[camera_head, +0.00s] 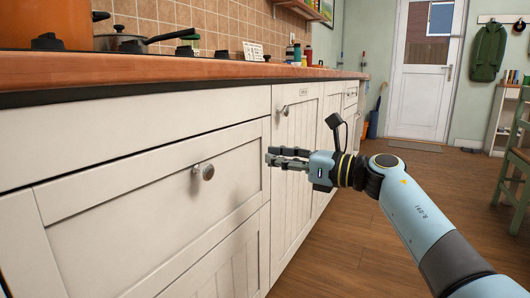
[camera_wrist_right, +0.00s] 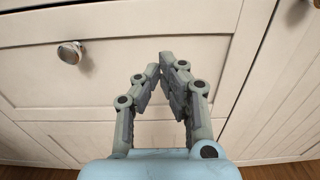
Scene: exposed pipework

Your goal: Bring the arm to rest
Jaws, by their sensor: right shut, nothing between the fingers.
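My right arm (camera_head: 425,220) reaches in from the lower right of the head view. Its right gripper (camera_head: 270,157) is shut and empty, in front of the white kitchen cabinets. In the right wrist view the gripper fingers (camera_wrist_right: 163,62) come together at their tips with nothing between them, facing a white drawer front (camera_wrist_right: 130,30). A round metal knob (camera_head: 204,171) is on the drawer front to the left of the gripper. The knob also shows in the right wrist view (camera_wrist_right: 70,52), apart from the fingers. My left gripper is not in view.
A wooden worktop (camera_head: 170,70) runs above the cabinets, with a pan (camera_head: 125,42) and an orange pot (camera_head: 45,22) on it. The wooden floor (camera_head: 340,245) is open to the right. A green chair (camera_head: 515,165) stands at the right edge, and a white door (camera_head: 420,70) is at the back.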

